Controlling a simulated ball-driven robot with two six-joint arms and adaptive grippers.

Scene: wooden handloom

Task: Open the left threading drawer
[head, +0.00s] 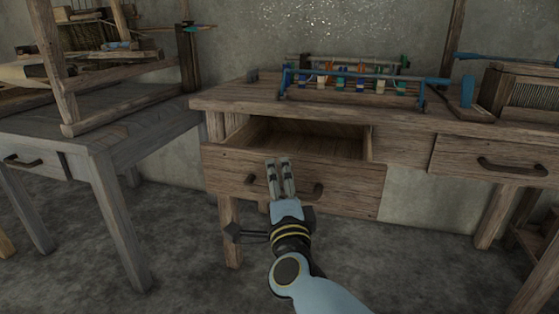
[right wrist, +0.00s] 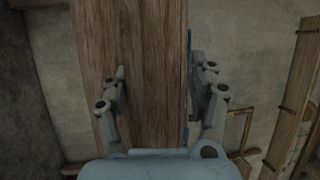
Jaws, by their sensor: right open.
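The left threading drawer (head: 350,199) is in the wooden table at the centre of the head view. It stands pulled out, and its empty-looking interior (head: 300,137) shows between the front and the tabletop. Its dark curved handle (head: 319,191) shows on both sides of my right gripper (head: 280,162); the middle is hidden behind the fingers. The right gripper is in front of the drawer front. In the right wrist view its fingers (right wrist: 160,82) are spread, with a wooden board (right wrist: 150,50) beyond and between them. No handle shows there, and contact cannot be told. My left gripper is not in view.
The tabletop (head: 225,98) carries a rack with coloured spools (head: 350,80). A second, shut drawer (head: 490,158) with a dark handle is at the right. A grey table (head: 100,133) stands at the left with a wooden loom frame on it. Open floor lies in front.

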